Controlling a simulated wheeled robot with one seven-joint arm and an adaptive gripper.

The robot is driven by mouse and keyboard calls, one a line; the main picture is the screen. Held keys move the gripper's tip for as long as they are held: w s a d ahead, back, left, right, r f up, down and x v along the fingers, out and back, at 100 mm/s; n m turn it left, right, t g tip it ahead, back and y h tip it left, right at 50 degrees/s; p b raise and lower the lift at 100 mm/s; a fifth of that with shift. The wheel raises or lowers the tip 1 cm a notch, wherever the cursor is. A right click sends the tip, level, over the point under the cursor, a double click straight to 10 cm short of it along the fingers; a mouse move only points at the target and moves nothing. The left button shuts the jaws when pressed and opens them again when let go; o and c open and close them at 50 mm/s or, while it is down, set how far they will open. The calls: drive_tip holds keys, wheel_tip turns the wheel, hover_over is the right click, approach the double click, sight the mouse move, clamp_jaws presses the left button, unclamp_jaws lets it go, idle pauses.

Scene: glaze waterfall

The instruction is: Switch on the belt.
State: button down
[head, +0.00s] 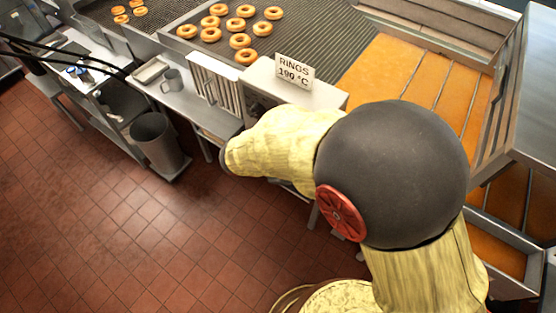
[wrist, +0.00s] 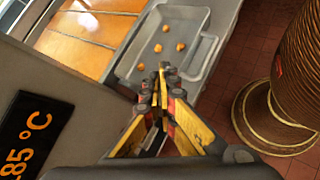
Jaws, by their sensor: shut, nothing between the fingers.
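The belt (head: 318,38) is a dark ribbed mesh at the top of the head view, carrying several golden rings (head: 240,41) at its left part. A switch for the belt cannot be made out in either view. My gripper (wrist: 162,70) has yellow fingers and is shut and empty in the wrist view. Its tips appear in front of a grey metal tray (wrist: 204,66) with several small golden pieces in it; I cannot tell whether they touch it. In the head view my arm hides the gripper.
A sign (head: 294,71) reading "RINGS 190 °C" stands by the belt. Orange liquid (head: 385,72) fills the basin to its right. A dark display (wrist: 32,132) ending in "85°C" is at left in the wrist view. A bin (head: 157,142) stands left; the tiled floor (head: 100,230) is open.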

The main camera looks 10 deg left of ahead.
drive_tip(key=s+a+f+n+t+y+p, duration=0.1)
drive_tip(key=a+f+n+t, duration=0.4)
drive_tip(key=a, duration=0.5)
drive_tip(key=s+a+f+n+t+y+p, duration=0.1)
drive_tip(key=s+a+f+n+t+y, duration=0.1)
drive_tip(key=a+f+n+t, duration=0.3)
drive_tip(key=s+a+f+n, duration=0.1)
drive_tip(key=a+f+n, duration=0.1)
drive_tip(key=a+n, duration=0.1)
drive_tip(key=shift+s+a+n+t, duration=0.15)
drive_tip(key=shift+a+n+t, duration=0.15)
drive_tip(key=shift+a, duration=0.55)
drive_tip(key=x, duration=1.4)
drive_tip(key=shift+f, duration=0.15)
